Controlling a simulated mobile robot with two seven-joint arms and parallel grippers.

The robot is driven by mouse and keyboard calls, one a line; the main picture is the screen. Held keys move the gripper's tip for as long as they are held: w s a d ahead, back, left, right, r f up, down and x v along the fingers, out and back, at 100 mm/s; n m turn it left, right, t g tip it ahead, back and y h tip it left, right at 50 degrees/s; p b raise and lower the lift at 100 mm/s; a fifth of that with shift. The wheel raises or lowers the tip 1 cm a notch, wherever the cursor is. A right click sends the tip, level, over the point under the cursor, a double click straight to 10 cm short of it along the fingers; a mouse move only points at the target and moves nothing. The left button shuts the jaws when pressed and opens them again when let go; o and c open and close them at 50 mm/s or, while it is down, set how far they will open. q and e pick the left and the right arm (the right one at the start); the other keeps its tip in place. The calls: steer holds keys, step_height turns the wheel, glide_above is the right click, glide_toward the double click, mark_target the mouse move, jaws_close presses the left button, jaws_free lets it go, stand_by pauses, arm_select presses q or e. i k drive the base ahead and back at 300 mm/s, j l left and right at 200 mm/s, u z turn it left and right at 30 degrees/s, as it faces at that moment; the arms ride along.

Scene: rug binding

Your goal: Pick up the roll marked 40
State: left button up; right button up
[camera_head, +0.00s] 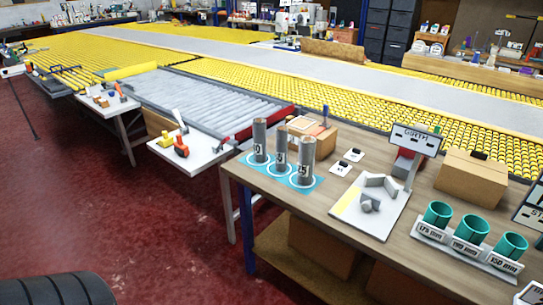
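Three upright grey rolls stand in a row on a blue mat (312,183) near the left end of the brown table. They are the left roll (259,138), the middle roll (280,148) and the right roll (306,157). Each stands at a white ring with a dark number at its front. The numbers are too small to read with certainty, so I cannot tell which roll is marked 40. Neither of my grippers is in view.
On the brown table (385,240) are an open cardboard box (316,133), a closed box (472,178), a grey fixture plate (375,222), a sign (413,139) and several green cups (437,214). A white side table (190,150) stands left. Red floor (120,220) is clear.

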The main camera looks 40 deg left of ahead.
mark_target(260, 144)
steer(key=j, duration=2.95)
